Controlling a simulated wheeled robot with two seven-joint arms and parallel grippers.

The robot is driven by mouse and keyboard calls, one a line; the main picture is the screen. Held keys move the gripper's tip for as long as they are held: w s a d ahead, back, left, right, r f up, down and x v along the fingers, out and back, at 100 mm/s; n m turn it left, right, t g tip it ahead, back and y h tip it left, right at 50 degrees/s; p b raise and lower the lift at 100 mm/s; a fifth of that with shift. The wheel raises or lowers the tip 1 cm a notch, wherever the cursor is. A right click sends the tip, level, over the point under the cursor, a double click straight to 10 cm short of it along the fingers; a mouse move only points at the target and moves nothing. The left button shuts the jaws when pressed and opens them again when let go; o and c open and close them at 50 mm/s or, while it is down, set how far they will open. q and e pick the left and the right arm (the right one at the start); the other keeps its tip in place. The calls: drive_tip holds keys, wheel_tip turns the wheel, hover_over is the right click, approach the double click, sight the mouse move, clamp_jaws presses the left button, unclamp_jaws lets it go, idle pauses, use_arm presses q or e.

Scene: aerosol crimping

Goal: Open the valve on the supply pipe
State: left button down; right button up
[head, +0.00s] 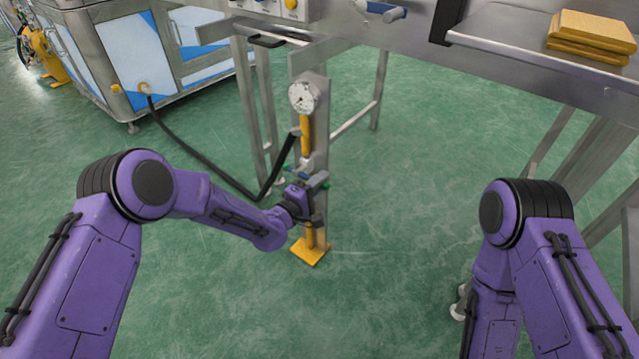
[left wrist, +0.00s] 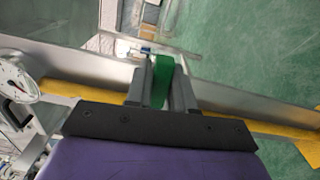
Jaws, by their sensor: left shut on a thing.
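The supply pipe (head: 306,135) is yellow and stands upright against a metal post, with a round white gauge (head: 303,97) near its top. In the left wrist view the pipe (left wrist: 75,93) runs across the picture and the gauge (left wrist: 14,80) is at the left edge. My left gripper (head: 314,183) is at the valve, below the gauge. Its fingers (left wrist: 161,85) are shut on the green valve handle (left wrist: 160,82). The handle appears to lie across the pipe; the gripper hides part of it and the valve body. My right arm shows at the right, but its gripper is out of view.
A black hose (head: 205,163) runs from a blue and white cabinet (head: 110,50) to the pipe. A yellow foot plate (head: 310,252) is at the post's base. A metal bench (head: 500,35) bearing yellow blocks (head: 590,35) stands at upper right. The green floor in the middle is clear.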

use_arm(q)
drive_tip(key=r+n, duration=0.1)
drive_tip(key=r+n+p, duration=0.1)
drive_tip(key=n, duration=0.1)
drive_tip(key=shift+w+a+r+p, duration=0.1)
drive_tip(key=shift+a+p, duration=0.1)
drive_tip(key=shift+p, duration=0.1)
drive_tip(key=shift+w+a+r+n+p, duration=0.2)
drive_tip(key=shift+r+n, duration=0.25)
drive_tip(key=shift+n, duration=0.3)
drive_tip(key=shift+w+a+r+n+p, duration=0.1)
drive_tip(key=shift+a+r+n+p, duration=0.2)
drive_tip(key=shift+n, duration=0.45)
drive_tip(key=shift+d+r, duration=0.1)
drive_tip(key=c, duration=1.1)
unclamp_jaws()
drive_tip(key=shift+o, duration=0.2)
drive_tip(key=p+v, duration=0.2)
drive_tip(key=v, duration=0.8)
drive_tip(key=shift+s, duration=0.2)
drive_tip(key=shift+c, duration=0.3)
